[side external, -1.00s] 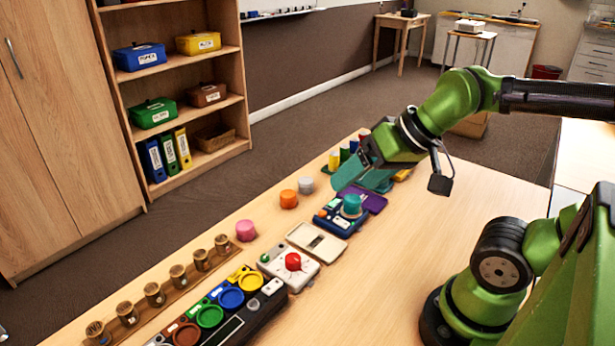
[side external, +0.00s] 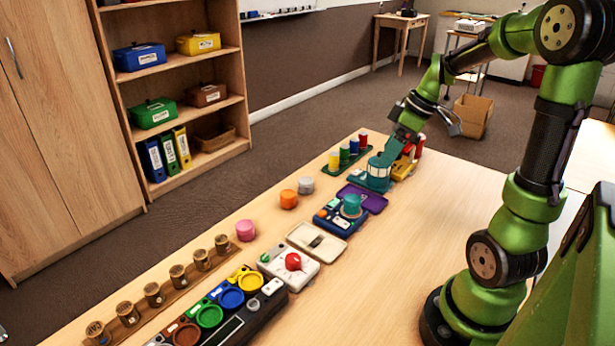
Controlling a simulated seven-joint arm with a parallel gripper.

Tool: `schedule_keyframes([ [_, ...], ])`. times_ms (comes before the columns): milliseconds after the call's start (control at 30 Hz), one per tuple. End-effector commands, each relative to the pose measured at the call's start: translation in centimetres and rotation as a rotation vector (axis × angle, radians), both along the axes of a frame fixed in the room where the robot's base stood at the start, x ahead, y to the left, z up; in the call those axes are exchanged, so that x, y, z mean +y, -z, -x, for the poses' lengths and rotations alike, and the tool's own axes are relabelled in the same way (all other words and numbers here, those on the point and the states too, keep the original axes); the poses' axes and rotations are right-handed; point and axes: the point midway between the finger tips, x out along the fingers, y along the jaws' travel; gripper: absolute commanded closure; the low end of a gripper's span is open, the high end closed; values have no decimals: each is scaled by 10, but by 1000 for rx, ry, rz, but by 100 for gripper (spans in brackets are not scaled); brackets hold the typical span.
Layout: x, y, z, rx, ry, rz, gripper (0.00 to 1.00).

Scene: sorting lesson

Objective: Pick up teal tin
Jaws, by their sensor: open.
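A teal tin (side external: 352,204), short and round, sits upright on a dark blue device (side external: 336,217) near the middle of the table. My gripper (side external: 388,158) is up and to the right of the tin in the picture, toward the far end of the table. It points down with teal fingers, open, and is apart from the tin. The fingers overlap a teal machine (side external: 376,178) and a yellow and red item (side external: 404,167) in the view. I cannot tell whether they touch either one.
A purple item (side external: 372,201) lies right behind the blue device. An orange tin (side external: 289,199), a grey tin (side external: 306,185) and a pink tin (side external: 245,230) stand along the left. A white device with a red knob (side external: 293,262) is nearer.

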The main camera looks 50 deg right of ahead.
Motion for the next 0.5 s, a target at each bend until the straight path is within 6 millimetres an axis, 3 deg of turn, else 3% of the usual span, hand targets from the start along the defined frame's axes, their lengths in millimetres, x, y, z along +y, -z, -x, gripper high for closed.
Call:
schedule_keyframes([
  [500,19,91,-34,3,-11,0,24],
])
